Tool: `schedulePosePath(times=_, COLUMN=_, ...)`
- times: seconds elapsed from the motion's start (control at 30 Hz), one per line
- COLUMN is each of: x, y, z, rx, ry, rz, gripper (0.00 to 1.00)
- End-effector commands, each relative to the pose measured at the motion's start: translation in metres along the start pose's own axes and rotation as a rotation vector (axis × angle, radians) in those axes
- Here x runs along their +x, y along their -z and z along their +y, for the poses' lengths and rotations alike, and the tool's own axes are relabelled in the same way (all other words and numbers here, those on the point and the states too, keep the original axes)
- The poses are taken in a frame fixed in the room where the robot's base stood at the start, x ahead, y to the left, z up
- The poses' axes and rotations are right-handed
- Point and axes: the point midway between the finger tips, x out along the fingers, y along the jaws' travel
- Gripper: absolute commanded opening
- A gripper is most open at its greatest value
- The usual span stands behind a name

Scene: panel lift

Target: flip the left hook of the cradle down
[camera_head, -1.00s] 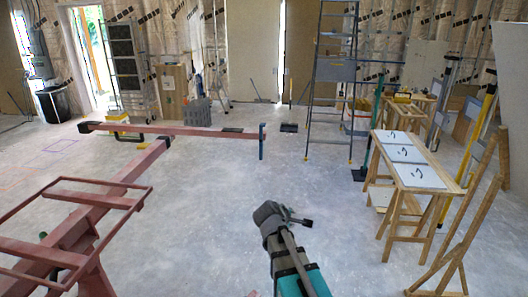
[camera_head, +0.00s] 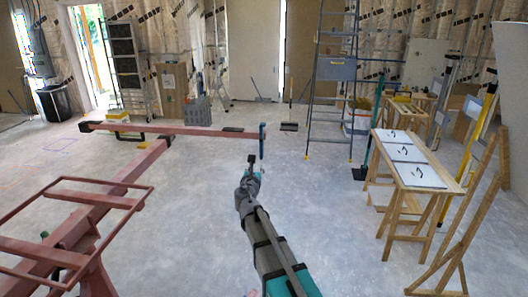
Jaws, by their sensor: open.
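The cradle is a long red crossbar (camera_head: 190,131) at the end of a red sloping beam. A blue-grey hook (camera_head: 262,140) is at the crossbar's right end in the picture. It stands upright, reaching above and below the bar. A dark end piece (camera_head: 86,127) sits at the far left end; its position is too small to tell. Which of the two is the task's left hook cannot be told from this view. My gripper (camera_head: 252,161) is open and appears just below and left of the blue-grey hook. Contact cannot be judged, and its fingertips are small and partly unclear.
A red tubular frame (camera_head: 77,205) and the sloping beam (camera_head: 120,178) fill the left side. A wooden table (camera_head: 445,187) with white panels stands at the right, near a stepladder (camera_head: 337,70). The concrete floor between is clear.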

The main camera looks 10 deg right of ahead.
Motion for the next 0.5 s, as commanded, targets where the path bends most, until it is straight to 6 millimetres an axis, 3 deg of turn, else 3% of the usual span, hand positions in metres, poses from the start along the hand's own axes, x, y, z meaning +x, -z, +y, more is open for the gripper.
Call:
schedulePosePath(times=0.27, x=0.002, y=0.000, z=-0.001, rx=0.004, ry=0.002, rz=0.001, gripper=0.54)
schedulePosePath(times=0.5, x=0.017, y=0.000, z=-0.001, rx=0.005, ry=0.003, rz=0.001, gripper=0.54)
